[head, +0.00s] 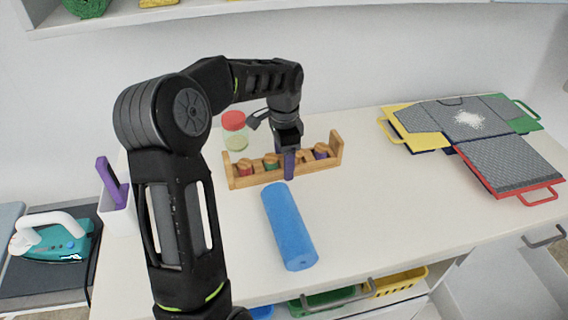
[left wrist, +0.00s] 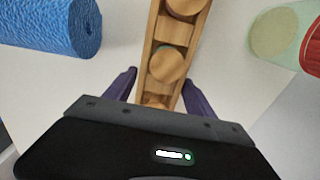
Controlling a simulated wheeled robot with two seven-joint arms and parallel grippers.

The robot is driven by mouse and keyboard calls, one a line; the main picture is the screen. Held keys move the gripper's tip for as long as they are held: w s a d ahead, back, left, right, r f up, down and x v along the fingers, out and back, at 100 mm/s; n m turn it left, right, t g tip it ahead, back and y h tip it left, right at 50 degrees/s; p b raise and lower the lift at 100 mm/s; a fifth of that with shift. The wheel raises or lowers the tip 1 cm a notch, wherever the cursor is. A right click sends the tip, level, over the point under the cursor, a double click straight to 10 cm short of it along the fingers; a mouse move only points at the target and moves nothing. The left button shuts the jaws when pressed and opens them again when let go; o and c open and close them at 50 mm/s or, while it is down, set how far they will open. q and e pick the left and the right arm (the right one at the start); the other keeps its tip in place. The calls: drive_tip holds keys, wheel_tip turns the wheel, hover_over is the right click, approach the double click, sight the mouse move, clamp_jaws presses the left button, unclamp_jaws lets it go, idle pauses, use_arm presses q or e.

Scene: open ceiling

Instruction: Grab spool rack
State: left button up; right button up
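The spool rack (head: 246,182) is a long, light wooden holder with raised ends, standing on the white table near its back. It holds several spools with wooden tops and coloured thread. My left gripper (head: 289,158) points down over the rack's middle, with one purple finger in front of it. In the left wrist view, the two purple fingers (left wrist: 160,82) stand apart on either side of the rack (left wrist: 172,32), with a small gap showing near the tips. The left gripper is open around the rack. My right gripper is not in view.
A blue roll (head: 289,227) lies just in front of the rack. A red-lidded jar (head: 235,131) stands close behind it. Cutting mats or boards (head: 505,162) lie at right, and a white container (head: 118,212) stands at left. The table right of the roll is clear.

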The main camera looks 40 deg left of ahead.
use_arm(q)
drive_tip(key=c, duration=1.3)
drive_tip(key=shift+r, duration=0.2)
drive_tip(key=shift+r+b, duration=0.35)
drive_tip(key=shift+r, duration=1.1)
drive_tip(key=shift+s+a+r, duration=0.1)
drive_tip(key=shift+s+a, duration=0.05)
drive_tip(key=s+a+b, duration=0.1)
drive_tip(key=s+a, duration=0.1)
drive_tip(key=s, duration=0.3)
drive_tip(key=s+a+b, duration=0.1)
drive_tip(key=s+a, duration=0.1)
drive_tip(key=s, duration=0.4)
drive_tip(key=s+a+b, duration=0.1)
drive_tip(key=s+a, duration=0.1)
drive_tip(key=s, duration=0.3)
drive_tip(key=shift+s+a+b, duration=0.15)
drive_tip(key=shift+a+b, duration=0.25)
